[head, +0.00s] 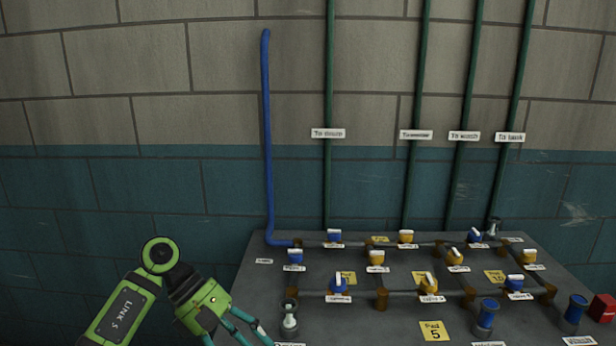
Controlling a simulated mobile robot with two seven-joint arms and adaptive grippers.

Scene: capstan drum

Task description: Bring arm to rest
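My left arm, green and black with "LINK 5" on it, comes in at the bottom left. Its gripper (236,338) points down and to the right, just beside the left edge of the grey bench (250,290). Its teal fingers spread apart, with nothing seen between them; the lower ends are cut off by the bottom of the picture. A white-topped fitting (290,318) stands on the bench a little right of the gripper. My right gripper is not in view.
The bench carries pipes with several blue valves (339,284) and yellow valves (429,282), labels and yellow pads (434,331). A blue pipe (267,140) and green pipes (328,80) rise along the wall. A red block (602,308) is at far right. Left of the arm looks clear.

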